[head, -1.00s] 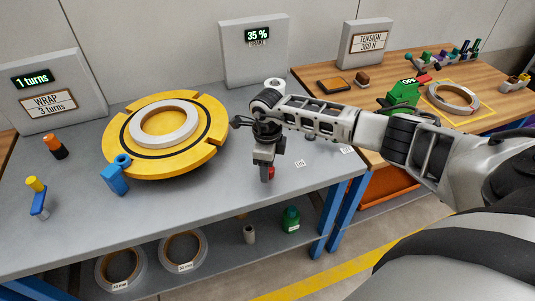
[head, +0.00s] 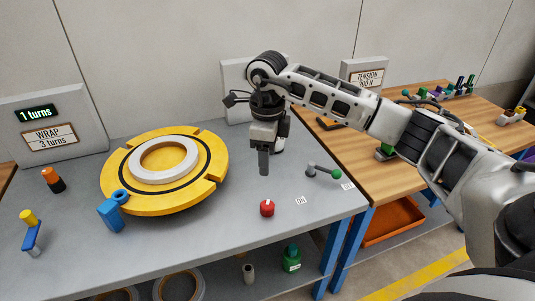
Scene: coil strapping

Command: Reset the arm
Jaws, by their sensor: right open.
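My right gripper (head: 264,162) points down above the grey table (head: 235,235), behind and above a red knob (head: 267,208). It is open, holds nothing and is apart from the knob. A lever with a green ball end (head: 325,173) lies to its right by small labels. A yellow turntable (head: 140,205) carries a white coil (head: 190,158) to the left. My left gripper is not in view.
A "1 turns" display panel (head: 75,108) stands at the back left; a grey panel behind my right arm is partly hidden. A blue block (head: 110,214), an orange-and-black piece (head: 53,180) and a yellow-and-blue tool (head: 31,232) stand on the left. A wooden bench (head: 395,150) is at right.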

